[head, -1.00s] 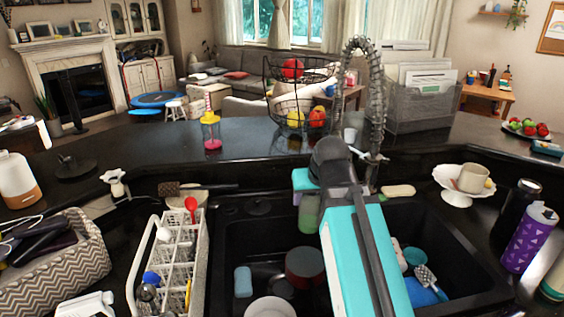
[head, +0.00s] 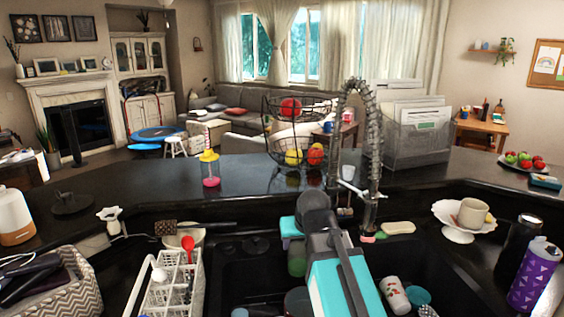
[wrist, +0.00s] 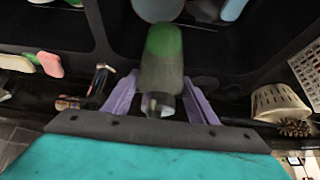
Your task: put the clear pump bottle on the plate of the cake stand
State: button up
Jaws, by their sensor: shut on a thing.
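My gripper (wrist: 160,85) is shut on the clear pump bottle (wrist: 163,58), which looks green and sits between the two purple fingers in the wrist view. In the head view the bottle (head: 297,262) hangs below my gripper over the sink, partly hidden by my arm. The white cake stand (head: 458,236) stands on the counter to the right.
A tall coiled faucet (head: 372,170) stands just right of my gripper. A soap bar (head: 398,228) lies on the sink's back edge. A black bottle (head: 518,242) and a purple bottle (head: 533,275) stand near the cake stand. A white rack (head: 180,280) is at the left.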

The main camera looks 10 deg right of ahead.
jog(key=shift+r+p, duration=4.3)
jog(key=shift+r, duration=0.1)
